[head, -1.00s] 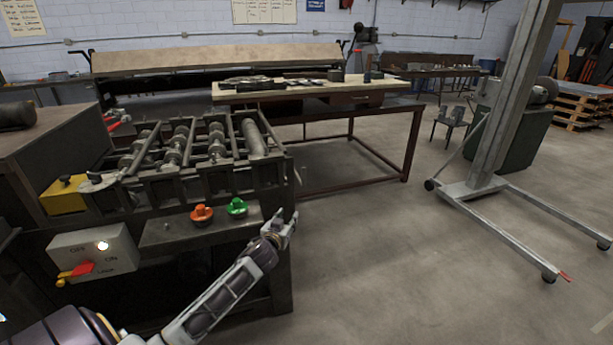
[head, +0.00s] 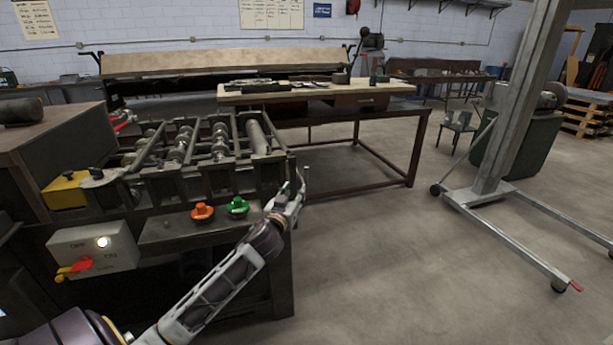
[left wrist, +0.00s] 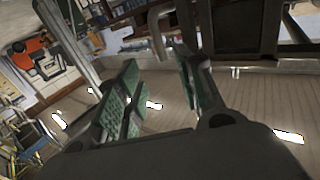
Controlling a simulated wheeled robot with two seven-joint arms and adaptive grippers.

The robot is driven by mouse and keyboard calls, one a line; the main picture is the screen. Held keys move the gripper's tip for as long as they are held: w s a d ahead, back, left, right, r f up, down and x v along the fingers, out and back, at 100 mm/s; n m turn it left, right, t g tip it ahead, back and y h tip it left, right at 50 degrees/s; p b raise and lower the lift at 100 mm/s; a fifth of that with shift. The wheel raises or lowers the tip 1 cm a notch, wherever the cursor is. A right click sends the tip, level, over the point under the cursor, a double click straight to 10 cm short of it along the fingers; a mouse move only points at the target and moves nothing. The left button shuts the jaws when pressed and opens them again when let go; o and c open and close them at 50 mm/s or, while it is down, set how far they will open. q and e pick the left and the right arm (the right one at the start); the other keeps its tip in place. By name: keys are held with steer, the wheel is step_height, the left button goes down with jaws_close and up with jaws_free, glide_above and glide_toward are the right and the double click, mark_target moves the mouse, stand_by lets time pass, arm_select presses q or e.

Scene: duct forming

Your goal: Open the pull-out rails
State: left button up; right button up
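The dark roll-forming machine (head: 215,180) stands at the left of the head view, with several metal rollers on top. My left gripper (head: 299,186) is at the machine's right end, beside its upper corner. In the left wrist view the green-padded fingers (left wrist: 156,62) are apart with nothing gripped. A bent light-grey bar (left wrist: 156,22) shows just beyond the fingertips, roughly in line with the gap; it may be a rail handle. I cannot tell whether the fingers touch it. The pull-out rails are not clear in the head view. My right gripper is out of view.
An orange knob (head: 202,211) and a green knob (head: 237,206) sit on the machine's front, near my left forearm. A switch box (head: 92,251) is at the left. A wooden-topped table (head: 300,92) stands behind. A lift frame (head: 495,190) is at the right; the floor between is clear.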

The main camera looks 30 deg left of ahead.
mark_target(305, 175)
arm_select(q)
steer(key=shift+w, duration=0.25)
steer(key=shift+b+x, duration=0.3)
steer(key=shift+x, duration=6.35)
steer(key=shift+f, duration=0.1)
jaws_close()
